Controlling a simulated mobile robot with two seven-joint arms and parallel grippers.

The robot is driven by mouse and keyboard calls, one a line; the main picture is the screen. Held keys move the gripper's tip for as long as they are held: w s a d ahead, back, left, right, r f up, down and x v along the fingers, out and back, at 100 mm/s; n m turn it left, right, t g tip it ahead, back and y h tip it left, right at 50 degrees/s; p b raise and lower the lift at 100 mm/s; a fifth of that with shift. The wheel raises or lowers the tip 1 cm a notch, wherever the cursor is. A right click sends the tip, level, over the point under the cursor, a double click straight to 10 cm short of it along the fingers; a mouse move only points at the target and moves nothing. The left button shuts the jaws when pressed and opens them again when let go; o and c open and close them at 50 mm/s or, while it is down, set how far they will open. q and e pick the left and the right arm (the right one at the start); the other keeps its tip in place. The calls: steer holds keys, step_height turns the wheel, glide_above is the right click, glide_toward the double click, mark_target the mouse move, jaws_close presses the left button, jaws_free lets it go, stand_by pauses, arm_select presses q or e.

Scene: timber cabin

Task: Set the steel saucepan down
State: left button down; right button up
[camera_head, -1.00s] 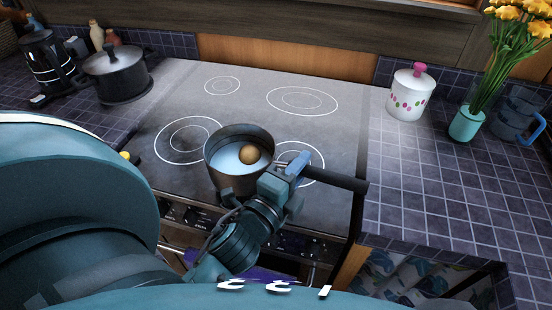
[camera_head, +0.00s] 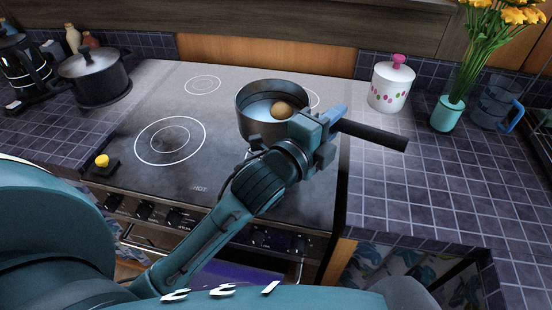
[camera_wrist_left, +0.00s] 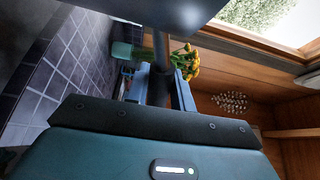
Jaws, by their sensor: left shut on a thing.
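The steel saucepan (camera_head: 248,127) is over the right part of the black glass cooktop (camera_head: 160,109) in the head view. It looks upright. A round brown thing like an egg (camera_head: 282,109) sits in the whitish liquid inside it. My left gripper (camera_head: 325,122) is shut on the saucepan's dark handle (camera_head: 372,135), close to the pan's wall. The handle also shows between the fingers in the left wrist view (camera_wrist_left: 160,75). Whether the pan's base touches the glass cannot be told. My right gripper is not in view.
A dark lidded pot (camera_head: 95,78) stands on the tiled counter at the left. A white dotted jar (camera_head: 391,86), a turquoise flower vase (camera_head: 446,114) and a blue jug (camera_head: 491,107) stand at the right. The front left cooking ring (camera_head: 171,141) is clear.

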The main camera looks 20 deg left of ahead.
arm_select(q)
steer(key=shift+w+d+r, duration=0.1)
steer(key=shift+d+r, duration=0.05)
steer(key=shift+d, duration=0.05)
step_height(320, 180, down, 9)
steer(key=shift+r+b, duration=0.2)
steer(key=shift+b, duration=0.25)
steer(key=shift+f, duration=0.5)
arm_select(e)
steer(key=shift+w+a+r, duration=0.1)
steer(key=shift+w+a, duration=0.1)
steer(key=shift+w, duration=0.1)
